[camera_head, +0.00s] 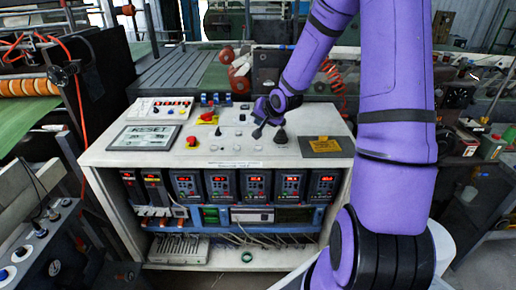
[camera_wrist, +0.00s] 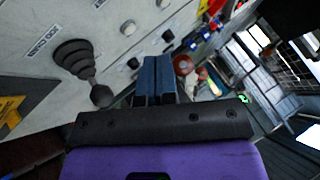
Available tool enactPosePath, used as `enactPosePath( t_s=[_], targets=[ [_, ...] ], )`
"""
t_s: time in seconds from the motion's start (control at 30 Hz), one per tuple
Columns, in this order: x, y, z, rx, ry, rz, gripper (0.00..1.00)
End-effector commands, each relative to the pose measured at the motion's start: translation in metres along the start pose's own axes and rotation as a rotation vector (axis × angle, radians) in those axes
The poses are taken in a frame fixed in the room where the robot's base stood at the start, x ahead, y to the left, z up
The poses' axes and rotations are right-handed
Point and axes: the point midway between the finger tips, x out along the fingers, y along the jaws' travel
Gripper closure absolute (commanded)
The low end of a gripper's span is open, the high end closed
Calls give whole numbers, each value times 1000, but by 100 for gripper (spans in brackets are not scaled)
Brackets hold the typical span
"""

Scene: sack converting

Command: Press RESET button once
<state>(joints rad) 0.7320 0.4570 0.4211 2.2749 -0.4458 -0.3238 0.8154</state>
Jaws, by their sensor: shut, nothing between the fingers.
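A grey-framed panel (camera_head: 145,136) marked RESET lies flat on the left of the white console top in the head view. I cannot make out a separate button on it. My gripper (camera_head: 258,131) is over the right-middle of the console, well to the right of the RESET panel. In the wrist view my gripper's two blue-grey fingers (camera_wrist: 155,72) are together and empty, beside several small knobs. I cannot tell whether the tips touch the console. The RESET panel does not show in the wrist view.
A black ribbed joystick (camera_head: 281,136) stands close to my gripper and also shows in the wrist view (camera_wrist: 76,58). A red button (camera_head: 192,141) and a red knob on yellow (camera_head: 208,117) stand between the RESET panel and my gripper. A yellow label (camera_head: 325,146) lies at right.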

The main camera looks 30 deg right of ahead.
Motion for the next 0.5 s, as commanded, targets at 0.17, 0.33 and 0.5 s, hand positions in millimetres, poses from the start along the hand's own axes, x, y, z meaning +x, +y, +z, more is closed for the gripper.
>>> enactPosePath(
  t_s=[0.17, 0.33, 0.5],
  targets=[
    [16, 12, 13, 0, -4, 3, 100],
    [31, 23, 24, 0, -4, 2, 100],
    [43, 32, 32, 0, -3, 2, 100]
  ],
)
